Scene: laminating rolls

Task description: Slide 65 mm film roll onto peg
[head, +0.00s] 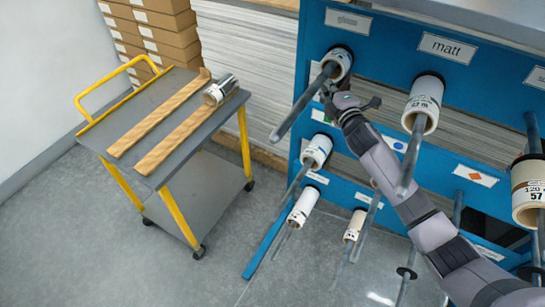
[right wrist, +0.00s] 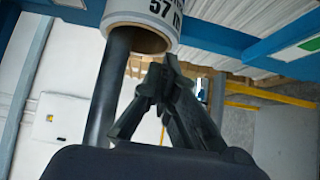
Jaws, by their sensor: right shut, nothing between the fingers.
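A film roll (head: 338,62) sits around the upper left peg (head: 300,105), below the "gloss" label, near the blue panel. In the right wrist view the roll's white end (right wrist: 145,28) reads "57 m", with the dark peg (right wrist: 107,85) coming out of its bore. My right gripper (head: 352,102) is just below and beside this roll. Its fingers (right wrist: 163,75) are shut and empty, close under the roll's rim. I cannot read a 65 mm mark on any roll. My left gripper is out of view.
The blue rack (head: 395,45) carries several more pegs with rolls, including one under the "matt" label (head: 448,47). Pegs stick out around my right arm. The grey cart (head: 185,95) with a yellow handle stands left; floor (head: 110,235) in front is clear.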

